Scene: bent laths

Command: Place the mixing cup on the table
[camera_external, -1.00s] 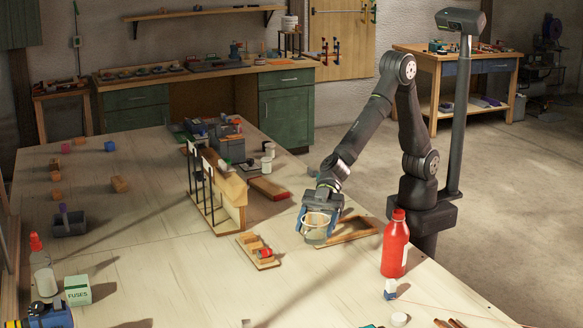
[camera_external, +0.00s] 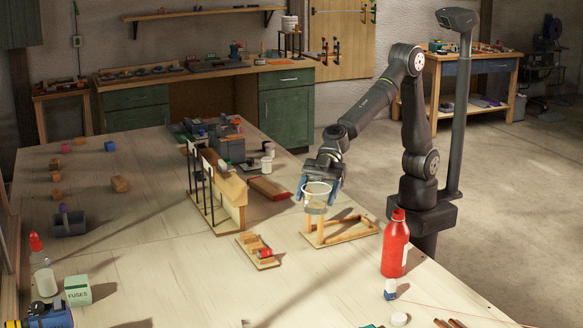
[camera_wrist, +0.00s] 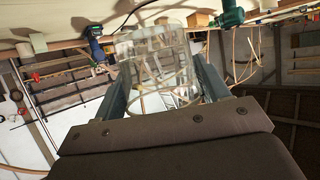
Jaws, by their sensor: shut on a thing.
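The mixing cup (camera_external: 315,198) is a clear, see-through cup with a pale rim. My gripper (camera_external: 320,190) is shut on it, with a blue finger on each side. The cup is held in the air above a low wooden frame (camera_external: 345,235) on the table (camera_external: 170,270). In the wrist view the clear cup (camera_wrist: 158,70) sits between my two fingers (camera_wrist: 160,92). Whether anything is inside the cup cannot be told.
A red bottle (camera_external: 395,243) stands right of the frame. A wooden rack (camera_external: 215,190) with dark uprights stands to the left. A small wooden tray with blocks (camera_external: 257,250) lies in front. The table's left middle and front middle have bare room.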

